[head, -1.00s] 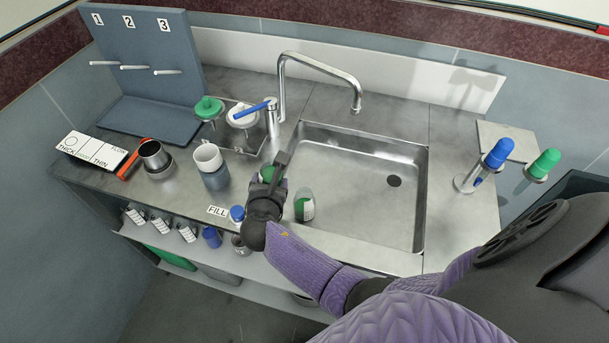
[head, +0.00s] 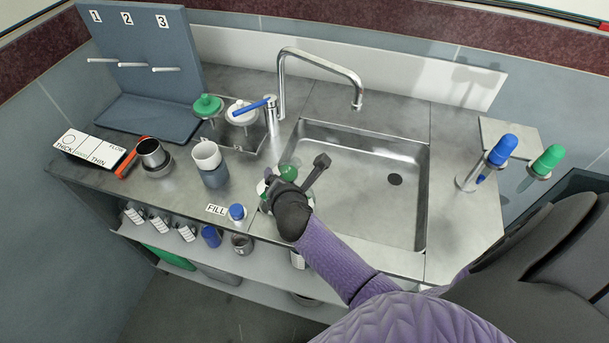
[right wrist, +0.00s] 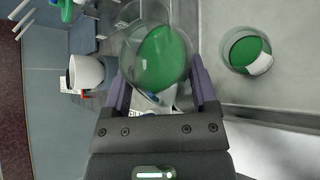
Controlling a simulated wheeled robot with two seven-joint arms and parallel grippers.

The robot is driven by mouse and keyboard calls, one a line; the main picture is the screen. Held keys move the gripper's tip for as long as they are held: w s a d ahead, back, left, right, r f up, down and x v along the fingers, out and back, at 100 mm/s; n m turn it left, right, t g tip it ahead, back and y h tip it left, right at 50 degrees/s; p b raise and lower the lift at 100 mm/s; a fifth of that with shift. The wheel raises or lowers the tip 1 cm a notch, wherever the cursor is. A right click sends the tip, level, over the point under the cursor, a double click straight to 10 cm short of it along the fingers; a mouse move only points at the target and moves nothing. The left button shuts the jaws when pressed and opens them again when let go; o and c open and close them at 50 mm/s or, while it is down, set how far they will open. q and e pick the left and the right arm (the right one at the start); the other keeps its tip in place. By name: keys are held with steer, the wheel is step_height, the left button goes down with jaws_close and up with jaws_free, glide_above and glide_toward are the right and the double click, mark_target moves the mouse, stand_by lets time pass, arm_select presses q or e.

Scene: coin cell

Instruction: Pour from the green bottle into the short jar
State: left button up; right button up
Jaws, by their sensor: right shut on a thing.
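My right gripper (head: 297,178) is over the near left edge of the sink, shut on a clear glass vessel with green contents, apparently the green bottle (head: 289,170). In the right wrist view the bottle (right wrist: 160,58) sits between the fingers (right wrist: 162,95). A second round glass with green contents and a white label, apparently the short jar (right wrist: 247,52), stands to its right, apart from it in that view. In the head view my gripper and wrist mostly hide the jar. I cannot tell whether anything flows. My left gripper is not in view.
A metal cup (head: 152,153) is farther left. The faucet (head: 320,62) arches over the empty sink (head: 385,200). Blue (head: 501,150) and green (head: 547,160) items stand at the right.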

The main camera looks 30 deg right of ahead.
steer(key=shift+r, duration=0.25)
stand_by(0.8)
steer(key=shift+r+m+y, duration=0.15)
steer(key=shift+m+y, duration=0.15)
stand_by(0.3)
stand_by(0.6)
steer(key=shift+a+f, duration=0.1)
steer(key=shift+f, duration=0.1)
steer(key=shift+b, duration=0.3)
steer(key=shift+f+m+t+y, duration=0.2)
steer(key=shift+m+t+y, duration=0.1)
steer(key=shift+m, duration=0.1)
stand_by(0.4)
